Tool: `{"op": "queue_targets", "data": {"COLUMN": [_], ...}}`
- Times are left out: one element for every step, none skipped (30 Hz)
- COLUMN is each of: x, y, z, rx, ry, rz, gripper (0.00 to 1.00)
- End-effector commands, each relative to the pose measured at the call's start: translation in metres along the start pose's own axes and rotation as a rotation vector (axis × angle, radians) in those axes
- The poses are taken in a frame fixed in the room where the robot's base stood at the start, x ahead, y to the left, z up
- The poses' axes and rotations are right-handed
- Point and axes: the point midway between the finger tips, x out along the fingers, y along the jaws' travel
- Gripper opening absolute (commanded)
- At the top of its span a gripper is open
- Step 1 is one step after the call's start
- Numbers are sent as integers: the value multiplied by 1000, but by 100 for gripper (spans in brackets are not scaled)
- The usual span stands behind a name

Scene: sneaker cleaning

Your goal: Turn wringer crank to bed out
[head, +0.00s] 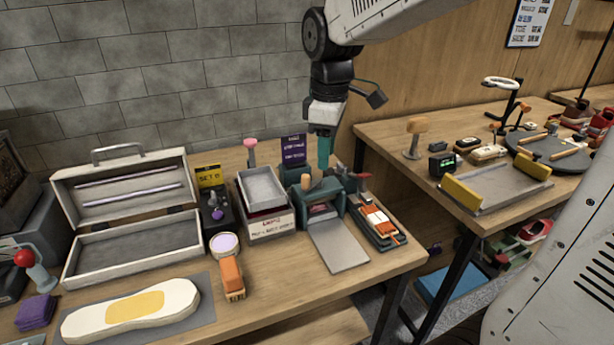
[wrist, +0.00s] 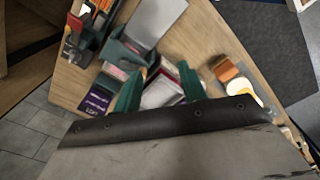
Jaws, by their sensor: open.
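The wringer (head: 323,196) is a small teal press near the right end of the workbench, with a flat grey bed plate (head: 340,248) sticking out of its front. A wooden knob (head: 307,183) shows at its top left; I cannot tell for sure whether this is the crank. In the wrist view the wringer (wrist: 122,54) lies beyond my fingers, with its bed plate (wrist: 158,20) at the top. My gripper (head: 324,152) points down above and behind the wringer, apart from it. Its teal fingers (wrist: 160,73) are spread and empty in the wrist view.
A grey tray (head: 262,187) on a labelled box stands left of the wringer. A rack of orange-handled tools (head: 377,226) and a red handle (head: 364,175) are close on its right. A purple sign (head: 293,150) stands behind. An orange brush (head: 232,278) lies at the front.

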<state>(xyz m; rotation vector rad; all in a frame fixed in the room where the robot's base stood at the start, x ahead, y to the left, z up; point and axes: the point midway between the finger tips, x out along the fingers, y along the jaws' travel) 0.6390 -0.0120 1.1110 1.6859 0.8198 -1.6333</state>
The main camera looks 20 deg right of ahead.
Motion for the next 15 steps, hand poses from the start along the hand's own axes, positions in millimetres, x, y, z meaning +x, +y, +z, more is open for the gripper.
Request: {"op": "queue_targets", "data": {"x": [10,14,19,23,26,30,33,35,37,39,41,44,48,51,57], "y": [15,22,30,36,41,47,50,52,55,57,58,58,58,58,58], "z": [-14,-21,-30,-35,-40,-45,-48,-51,-54,-55,-56,-57,-57,-57,-57], "rx": [-72,-113,-164,-197,-227,-260,-282,-299,-317,-327,-335,-341,-343,-344,-344], "ry": [-8,-10,-12,-13,-13,-14,-14,-15,-15,-15,-15,-16,-16,-16,-17], "rz": [-11,-15,-18,-20,-21,-23,-25,-26,-28,-28,-29,-29,-30,-30,-31], "gripper": [42,42,42,42,42,42,42,42,42,42,42,42,42,42,42]}}
